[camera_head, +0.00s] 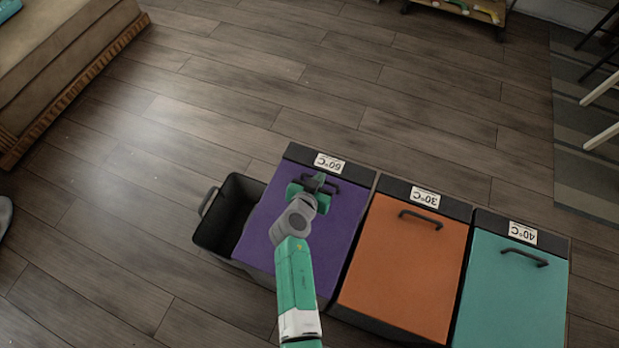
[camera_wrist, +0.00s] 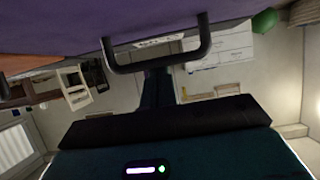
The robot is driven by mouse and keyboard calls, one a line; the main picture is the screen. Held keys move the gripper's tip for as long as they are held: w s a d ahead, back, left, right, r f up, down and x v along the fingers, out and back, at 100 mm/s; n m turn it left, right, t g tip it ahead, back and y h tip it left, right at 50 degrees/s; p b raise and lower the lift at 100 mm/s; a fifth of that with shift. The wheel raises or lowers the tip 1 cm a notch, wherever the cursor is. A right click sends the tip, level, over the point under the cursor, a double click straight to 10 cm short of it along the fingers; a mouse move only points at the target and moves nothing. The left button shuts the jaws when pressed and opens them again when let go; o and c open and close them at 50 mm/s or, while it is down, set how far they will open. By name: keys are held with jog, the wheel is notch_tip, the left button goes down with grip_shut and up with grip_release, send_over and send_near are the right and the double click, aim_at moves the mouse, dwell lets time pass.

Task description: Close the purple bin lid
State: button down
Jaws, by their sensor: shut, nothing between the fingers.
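The purple lid (camera_head: 292,236), labelled 60°C, is the leftmost of three coloured lids in the head view. It lies nearly in line with the orange one; I cannot tell whether a gap is left under it. Its dark handle (camera_head: 322,180) is near the labelled edge. My gripper (camera_head: 318,184) is shut and empty, over the lid by this handle, and my arm hides part of the lid. In the wrist view the purple surface (camera_wrist: 75,30) fills the top, with the handle (camera_wrist: 160,63) close to my dark fingers (camera_wrist: 158,88). Contact is unclear.
An orange lid (camera_head: 405,265) and a teal lid (camera_head: 515,295) are to the right. An open black container (camera_head: 206,236) with a side handle adjoins the purple lid's left. A sofa (camera_head: 60,70) stands upper left. Wooden floor beyond the bins is clear.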

jog(key=shift+s+f, duration=0.3)
jog(key=shift+f, duration=0.3)
jog(key=r+p, duration=0.2)
jog(key=r, duration=0.3)
jog(key=shift+w+p, duration=0.35)
jog(key=shift+p, duration=0.05)
jog(key=p+v, duration=0.3)
jog(key=v, duration=0.6)
jog(key=shift+r, duration=0.25)
jog(key=shift+s, duration=0.1)
